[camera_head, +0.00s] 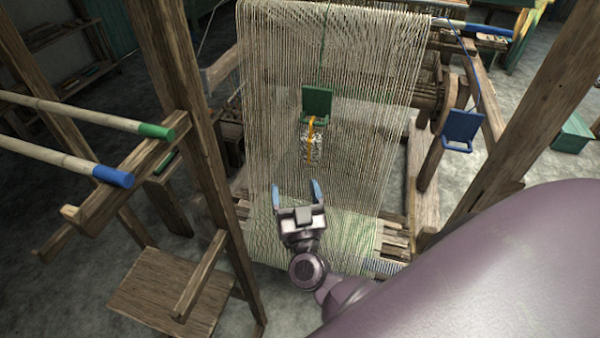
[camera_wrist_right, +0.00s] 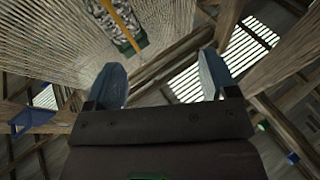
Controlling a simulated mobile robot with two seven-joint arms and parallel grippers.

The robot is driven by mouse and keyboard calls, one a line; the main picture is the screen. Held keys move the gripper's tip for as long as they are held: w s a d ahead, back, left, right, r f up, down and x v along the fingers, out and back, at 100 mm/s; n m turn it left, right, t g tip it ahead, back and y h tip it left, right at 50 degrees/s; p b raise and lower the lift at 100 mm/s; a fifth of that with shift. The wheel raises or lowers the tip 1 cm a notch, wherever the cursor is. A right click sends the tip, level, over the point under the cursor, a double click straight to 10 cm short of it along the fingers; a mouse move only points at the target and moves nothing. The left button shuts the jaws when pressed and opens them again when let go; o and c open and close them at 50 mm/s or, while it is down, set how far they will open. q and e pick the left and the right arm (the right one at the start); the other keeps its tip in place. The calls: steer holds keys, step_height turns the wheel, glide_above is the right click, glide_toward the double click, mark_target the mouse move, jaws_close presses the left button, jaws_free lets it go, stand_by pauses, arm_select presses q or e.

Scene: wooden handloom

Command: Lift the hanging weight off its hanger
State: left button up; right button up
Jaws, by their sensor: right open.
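The hanging weight (camera_head: 314,150), a speckled grey block with an orange-yellow strap, hangs in front of the warp threads below a green hanger (camera_head: 317,102) on a cord. In the right wrist view the weight (camera_wrist_right: 122,20) shows at the top, left of centre, with its strap and a green edge. My right gripper (camera_head: 297,194) is open and empty, below the weight in the head view and apart from it. Its two blue fingers (camera_wrist_right: 162,76) stand wide apart in the right wrist view. My left gripper is not in view.
A blue hanger (camera_head: 461,128) hangs empty at the right on its own cord. The warp sheet (camera_head: 380,70) spreads behind the weight. A slanted beam (camera_head: 540,90) is at the right.

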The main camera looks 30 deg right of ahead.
mark_target(309, 154)
steer(key=shift+w+d+r+m+g+h, duration=0.1)
steer(key=shift+w+d+m+g+h, duration=0.75)
steer(key=shift+g, duration=0.6)
steer(key=shift+w+d+r+m+g+h, duration=0.1)
steer(key=shift+w+d+m+g+h, duration=0.8)
steer(key=shift+g, duration=0.5)
steer(key=shift+w+d+m+g+h, duration=0.5)
steer(key=shift+d+m+g+h, duration=0.2)
steer(key=shift+g+h, duration=0.55)
steer(key=shift+b+x, duration=0.95)
steer(key=shift+x, duration=0.65)
steer(key=shift+w+d+r+p, duration=0.25)
steer(key=shift+w+d+p, duration=0.25)
steer(key=shift+d+p, duration=0.15)
steer(key=shift+w+d+p, duration=0.3)
steer(key=shift+d+p, duration=0.1)
steer(key=shift+p, duration=0.05)
steer(key=shift+w+d+f, duration=0.15)
steer(key=shift+w+d, duration=0.1)
steer(key=shift+d, duration=0.05)
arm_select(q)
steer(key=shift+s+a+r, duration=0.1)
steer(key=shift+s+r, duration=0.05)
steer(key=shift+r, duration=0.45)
